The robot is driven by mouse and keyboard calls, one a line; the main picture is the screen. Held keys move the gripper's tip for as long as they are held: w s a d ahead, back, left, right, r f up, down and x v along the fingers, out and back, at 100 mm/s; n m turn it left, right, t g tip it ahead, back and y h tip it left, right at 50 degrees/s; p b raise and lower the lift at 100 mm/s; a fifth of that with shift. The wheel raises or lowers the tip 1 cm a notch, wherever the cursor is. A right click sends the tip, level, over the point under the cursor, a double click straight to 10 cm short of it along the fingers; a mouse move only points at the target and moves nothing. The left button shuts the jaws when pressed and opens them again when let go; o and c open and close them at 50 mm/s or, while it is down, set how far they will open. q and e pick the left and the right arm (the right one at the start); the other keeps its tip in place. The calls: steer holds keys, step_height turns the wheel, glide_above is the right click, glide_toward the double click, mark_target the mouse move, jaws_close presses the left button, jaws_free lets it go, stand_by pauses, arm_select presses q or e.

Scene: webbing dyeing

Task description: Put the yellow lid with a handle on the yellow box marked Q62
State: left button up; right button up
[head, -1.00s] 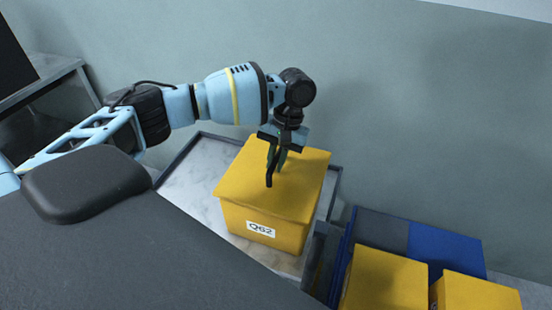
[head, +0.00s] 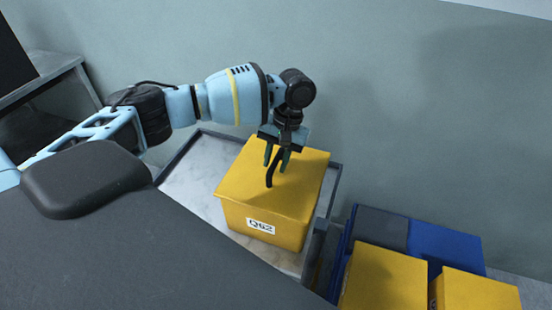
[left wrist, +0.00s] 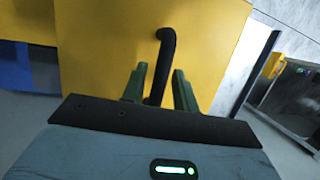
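The yellow box marked Q62 (head: 262,227) stands on a metal tray table in the head view. The yellow lid (head: 305,180) lies on top of it and covers its opening. The lid's black handle (head: 271,174) stands up from its middle. My left gripper (head: 277,160) is just above the lid, fingers apart on either side of the handle. In the left wrist view the green fingers (left wrist: 158,84) are open, with the handle (left wrist: 165,50) between and beyond them, apparently not gripped. My right gripper is not in view.
The tray table (head: 196,170) has free room left of the box. At the lower right, other yellow boxes (head: 385,280) stand by a blue container (head: 445,247). A grey wall is behind. A dark surface fills the lower left.

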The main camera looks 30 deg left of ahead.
arm_select(q)
steer(key=shift+o, duration=0.8)
steer(key=v, duration=0.7)
steer(key=shift+r, duration=0.4)
steer(key=shift+w+d+f, duration=0.1)
